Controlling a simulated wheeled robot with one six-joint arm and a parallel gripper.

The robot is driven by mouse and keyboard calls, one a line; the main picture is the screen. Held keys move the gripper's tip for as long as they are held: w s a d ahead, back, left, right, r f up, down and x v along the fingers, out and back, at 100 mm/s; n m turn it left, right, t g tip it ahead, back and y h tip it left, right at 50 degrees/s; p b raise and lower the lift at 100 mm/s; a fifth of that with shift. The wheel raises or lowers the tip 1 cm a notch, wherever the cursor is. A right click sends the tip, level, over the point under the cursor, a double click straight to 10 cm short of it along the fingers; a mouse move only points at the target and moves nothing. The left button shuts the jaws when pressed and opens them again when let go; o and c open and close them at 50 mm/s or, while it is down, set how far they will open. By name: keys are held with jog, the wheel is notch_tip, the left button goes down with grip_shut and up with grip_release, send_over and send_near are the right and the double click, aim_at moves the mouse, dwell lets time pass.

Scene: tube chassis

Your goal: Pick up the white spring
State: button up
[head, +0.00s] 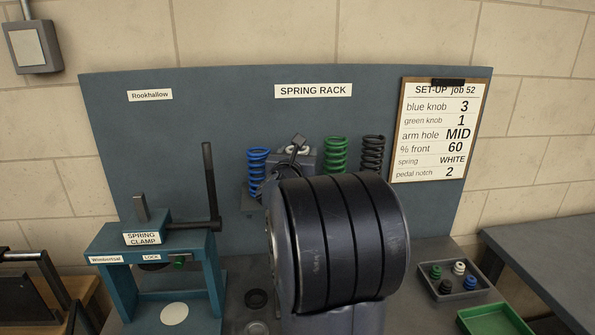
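No white spring is visible. On the rack at the board, a blue spring (258,168), a green spring (335,154) and a black spring (373,152) stand upright. Between blue and green, a grey part of what looks like my gripper (297,150) covers the rack. Whether a spring is behind it or in it is hidden. My large dark arm link fills the middle foreground and hides the lower rack. The fingers cannot be made out.
A teal spring clamp (160,255) with an upright dark lever (209,180) stands at left. A grey tray (447,282) of small knobs and a green tray (495,320) are at right. A set-up card (438,130) on the board reads spring WHITE.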

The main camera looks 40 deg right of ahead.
jog(key=c, duration=1)
jog(key=shift+o, duration=0.2)
